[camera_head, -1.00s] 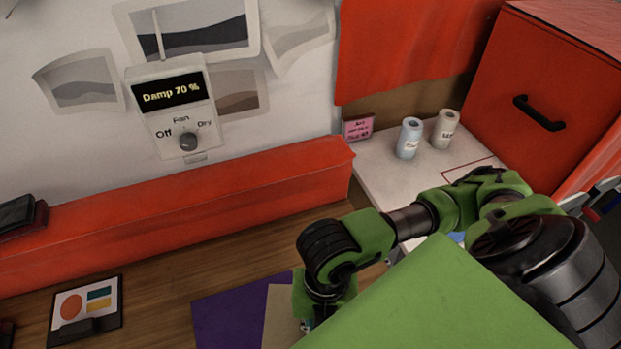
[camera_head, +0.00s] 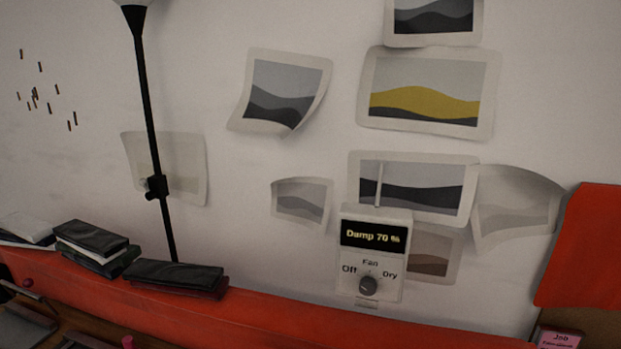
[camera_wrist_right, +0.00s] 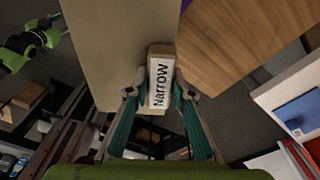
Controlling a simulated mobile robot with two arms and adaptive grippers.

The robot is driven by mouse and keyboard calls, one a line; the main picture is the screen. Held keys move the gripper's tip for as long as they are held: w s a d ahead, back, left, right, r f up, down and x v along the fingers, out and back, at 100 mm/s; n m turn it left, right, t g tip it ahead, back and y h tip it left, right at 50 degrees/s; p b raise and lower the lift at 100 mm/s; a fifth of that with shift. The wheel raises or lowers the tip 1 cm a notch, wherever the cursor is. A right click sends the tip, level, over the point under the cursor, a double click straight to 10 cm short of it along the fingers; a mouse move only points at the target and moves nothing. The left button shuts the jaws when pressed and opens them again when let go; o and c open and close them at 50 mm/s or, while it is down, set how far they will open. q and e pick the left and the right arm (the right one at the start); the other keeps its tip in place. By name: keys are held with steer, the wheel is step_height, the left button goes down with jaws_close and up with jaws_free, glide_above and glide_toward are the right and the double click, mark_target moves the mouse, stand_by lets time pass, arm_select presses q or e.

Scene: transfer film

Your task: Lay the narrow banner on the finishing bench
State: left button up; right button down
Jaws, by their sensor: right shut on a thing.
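In the right wrist view my right gripper (camera_wrist_right: 160,92) is shut on a pale block labelled "NARROW" (camera_wrist_right: 161,72). The block sits at the lower right edge of a long beige sheet (camera_wrist_right: 112,45), which appears to be the narrow banner. The sheet runs up out of the picture, so its far end is hidden. A wooden surface (camera_wrist_right: 235,40) lies to the right of the sheet; I cannot tell whether it is the finishing bench. Neither gripper shows in the head view.
In the head view, a wall controller (camera_head: 372,256) reads "Damp 70 %", with its knob between Off and Dry. A red ledge (camera_head: 255,318) holds dark books (camera_head: 178,274). A black lamp pole (camera_head: 152,130) stands at left. In the wrist view, a blue-and-white item (camera_wrist_right: 300,105) lies at right.

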steer(key=n, duration=0.1)
steer(key=w+n+b, duration=0.1)
steer(key=n, duration=0.1)
steer(key=w+n, duration=0.1)
steer(key=shift+d+f+n+h, duration=0.15)
steer(key=shift+f+n+h, duration=0.05)
steer(key=shift+n+h, duration=0.1)
steer(key=w+r+n+t+b, duration=0.1)
steer(key=w+n+b, duration=0.3)
steer(key=n, duration=1)
steer(key=w+d+r+n+t+y+b, duration=0.1)
steer(key=w+n+b, duration=0.3)
steer(key=n, duration=1)
steer(key=shift+w+d+r+t+b, duration=0.2)
steer(key=shift+w+r+t+b, duration=0.1)
steer(key=shift+w+r+t, duration=0.15)
